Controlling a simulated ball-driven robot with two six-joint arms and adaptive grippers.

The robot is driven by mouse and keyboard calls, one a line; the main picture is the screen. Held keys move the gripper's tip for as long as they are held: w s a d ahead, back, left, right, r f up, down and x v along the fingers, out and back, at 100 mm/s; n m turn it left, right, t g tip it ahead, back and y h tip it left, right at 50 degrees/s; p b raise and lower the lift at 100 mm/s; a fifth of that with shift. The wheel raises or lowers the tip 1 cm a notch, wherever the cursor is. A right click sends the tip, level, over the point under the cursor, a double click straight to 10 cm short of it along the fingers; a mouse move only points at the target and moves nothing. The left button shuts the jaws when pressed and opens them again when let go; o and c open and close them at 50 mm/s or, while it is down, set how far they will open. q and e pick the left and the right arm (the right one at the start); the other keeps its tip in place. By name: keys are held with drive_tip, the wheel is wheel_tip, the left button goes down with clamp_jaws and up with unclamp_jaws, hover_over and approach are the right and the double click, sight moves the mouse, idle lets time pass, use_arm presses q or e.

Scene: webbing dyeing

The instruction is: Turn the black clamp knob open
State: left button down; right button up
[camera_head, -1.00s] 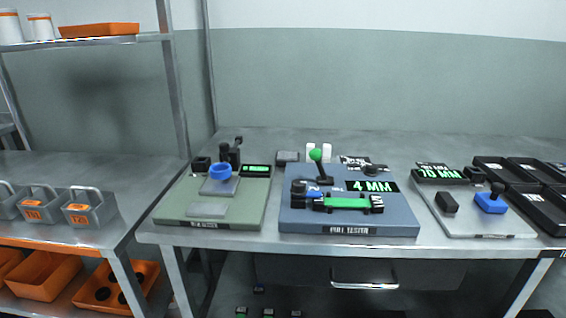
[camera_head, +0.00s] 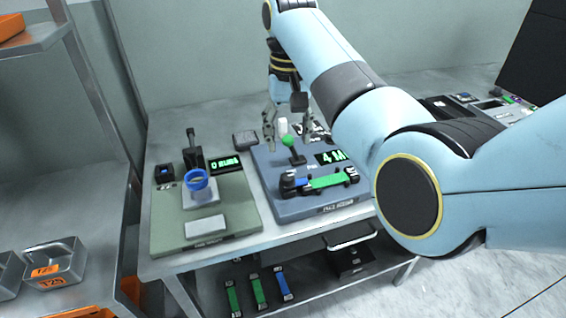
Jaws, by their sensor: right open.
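The blue-grey pull tester (camera_head: 322,211) sits on the bench. A green and blue strap (camera_head: 325,182) lies across its front between two black clamps. The left clamp (camera_head: 287,184) has a dark rounded top; I cannot tell for sure which black part is the clamp knob. A lever with a green ball (camera_head: 288,141) stands behind the strap. My right gripper (camera_head: 285,133) points down over the back of the tester, fingers apart and nothing seen between them. It is behind the lever, apart from the front clamps. My right arm hides the tester's right side. My left gripper is not in view.
A green station with a blue ring (camera_head: 195,180) and a black upright post (camera_head: 191,143) stands left of the tester. A dark block (camera_head: 245,140) lies behind. Straps (camera_head: 258,289) hang or lie below the bench. Grey bins (camera_head: 56,264) stand at the lower left.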

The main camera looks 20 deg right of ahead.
sight(288, 176)
wheel_tip(288, 176, down, 11)
drive_tip(key=shift+r, duration=0.15)
idle(0.4)
clamp_jaws()
